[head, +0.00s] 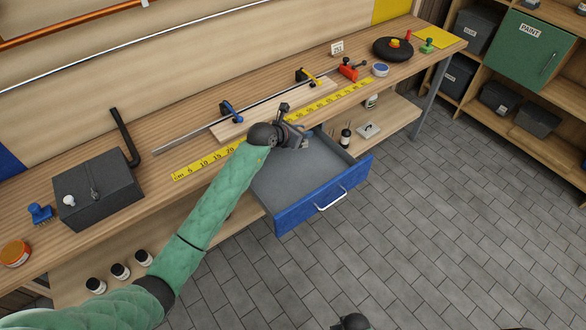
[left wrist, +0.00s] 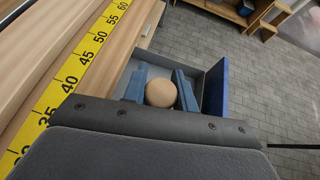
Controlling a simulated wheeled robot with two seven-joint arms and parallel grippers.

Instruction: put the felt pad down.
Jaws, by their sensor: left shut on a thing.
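The felt pad (left wrist: 161,93) is a round, beige disc in the left wrist view. It sits between the two blue-grey fingers of my left gripper (left wrist: 160,88), which is shut on it. In the head view my left gripper (head: 300,138) is over the back of the open blue drawer (head: 325,198), near the bench's front edge. There the pad is hidden or too small to make out. The drawer's visible grey floor looks bare. A dark part, likely of my right arm, shows at the bottom edge of the head view; its fingers cannot be made out.
A yellow measuring tape (head: 208,160) runs along the bench front, beside a wooden board (head: 262,112) with clamps. A dark grey box (head: 98,190) stands at the left. A red tool (head: 352,69) and a black round stand (head: 392,50) are at the right. A shelf lies below.

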